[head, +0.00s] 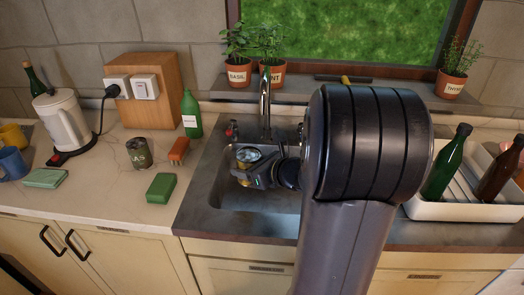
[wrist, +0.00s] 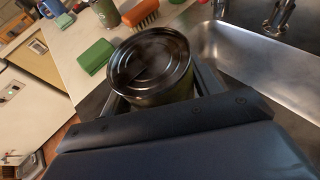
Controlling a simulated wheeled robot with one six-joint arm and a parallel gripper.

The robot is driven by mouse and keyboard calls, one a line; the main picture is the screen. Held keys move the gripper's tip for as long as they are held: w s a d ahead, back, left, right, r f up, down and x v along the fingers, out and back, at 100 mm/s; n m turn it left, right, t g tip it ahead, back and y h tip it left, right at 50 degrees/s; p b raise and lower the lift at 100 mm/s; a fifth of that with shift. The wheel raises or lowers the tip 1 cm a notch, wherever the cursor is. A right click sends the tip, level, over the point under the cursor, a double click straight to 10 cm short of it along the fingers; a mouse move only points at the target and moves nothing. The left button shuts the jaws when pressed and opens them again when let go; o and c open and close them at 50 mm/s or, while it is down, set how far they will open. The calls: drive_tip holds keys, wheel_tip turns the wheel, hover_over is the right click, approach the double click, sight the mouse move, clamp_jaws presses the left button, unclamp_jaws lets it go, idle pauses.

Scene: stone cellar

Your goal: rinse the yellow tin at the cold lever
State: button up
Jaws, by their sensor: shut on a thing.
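My gripper (head: 258,174) is shut on the yellow tin (head: 249,155) and holds it upright over the sink basin (head: 225,195), left of centre. In the wrist view the tin (wrist: 152,62) shows its round metal top and a dark olive-yellow side between the fingers. The metal spout (head: 265,100) stands at the back of the sink, behind the tin. A lever with a red mark (head: 232,131) is left of the spout. The place right of the spout is hidden behind my arm, and I cannot make out a cold lever. No water stream is visible.
Left of the sink are a green sponge (head: 160,188), an orange brush (head: 179,150), a green tin (head: 138,153) and a green bottle (head: 191,114). A white rack (head: 450,211) with bottles stands right. Potted herbs (head: 238,73) line the sill.

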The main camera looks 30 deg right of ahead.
sight(239, 165)
drive_tip(key=shift+r, duration=0.1)
drive_tip(key=shift+s+a+r+p, duration=0.6)
drive_tip(key=shift+s+a+r, duration=0.05)
drive_tip(key=shift+a+r, duration=0.25)
drive_tip(key=shift+s+a+r+p, duration=0.6)
drive_tip(key=shift+a+r, duration=0.3)
drive_tip(key=shift+s+a+r, duration=0.15)
drive_tip(key=shift+s+a, duration=0.05)
drive_tip(key=shift+a, duration=0.1)
